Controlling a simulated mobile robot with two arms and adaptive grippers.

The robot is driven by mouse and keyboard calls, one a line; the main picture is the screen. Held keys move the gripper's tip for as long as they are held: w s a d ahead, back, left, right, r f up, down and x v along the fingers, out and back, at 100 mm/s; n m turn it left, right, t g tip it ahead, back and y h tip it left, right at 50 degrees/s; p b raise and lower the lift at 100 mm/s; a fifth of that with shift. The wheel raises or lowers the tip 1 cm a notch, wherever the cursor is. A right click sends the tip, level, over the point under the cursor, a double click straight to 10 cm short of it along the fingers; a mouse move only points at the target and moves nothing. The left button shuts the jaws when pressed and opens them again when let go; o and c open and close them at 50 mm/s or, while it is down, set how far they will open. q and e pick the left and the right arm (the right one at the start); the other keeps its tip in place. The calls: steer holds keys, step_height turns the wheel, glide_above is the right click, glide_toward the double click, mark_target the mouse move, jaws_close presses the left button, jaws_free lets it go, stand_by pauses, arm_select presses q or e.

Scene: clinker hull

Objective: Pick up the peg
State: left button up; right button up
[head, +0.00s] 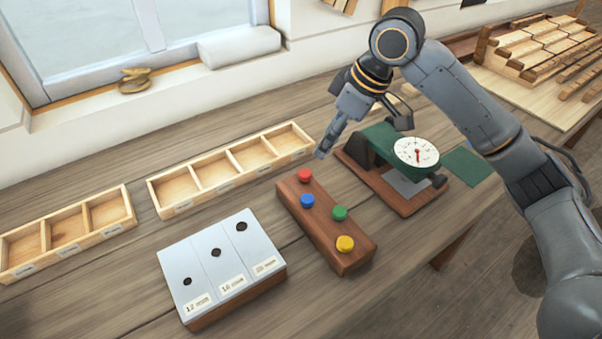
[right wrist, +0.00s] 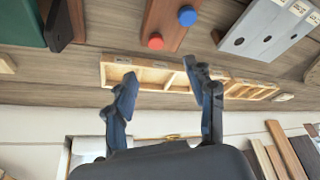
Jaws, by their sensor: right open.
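Four-colour pegs stand in a dark wooden block (head: 322,227): a red peg (head: 305,175), a blue peg (head: 307,200), a green peg (head: 340,212) and a yellow peg (head: 345,243). Only their round tops show. My right gripper (head: 362,138) is open and empty, above the table behind the block's red end. In the right wrist view, the red peg (right wrist: 155,41) and blue peg (right wrist: 187,15) show beyond the open fingers (right wrist: 160,75), apart from them. My left gripper is not in view.
A dial gauge (head: 417,152) on a green stand sits close to the right gripper. A grey-topped block with holes (head: 205,242) stands left of the peg block. Divided wooden trays (head: 168,210) lie behind. Bare table lies at the front.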

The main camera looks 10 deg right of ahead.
steer(key=r, duration=0.1)
glide_above(306, 173)
steer(key=s+d, duration=0.1)
steer(key=d, duration=0.1)
steer(key=f, duration=0.6)
steer(key=shift+s+f+p, duration=0.2)
steer(key=shift+f+p, duration=0.15)
steer(key=shift+w+a+f, duration=0.1)
steer(key=shift+a+f, duration=0.1)
steer(key=shift+f, duration=0.3)
steer(key=x, duration=0.2)
steer(key=p+x, duration=0.1)
steer(key=x, duration=0.1)
steer(key=shift+d+f, duration=0.1)
steer(key=shift+f, duration=0.35)
steer(key=shift+c, duration=0.6)
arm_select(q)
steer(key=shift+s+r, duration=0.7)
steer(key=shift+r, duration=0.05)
arm_select(e)
steer(key=c, duration=0.7)
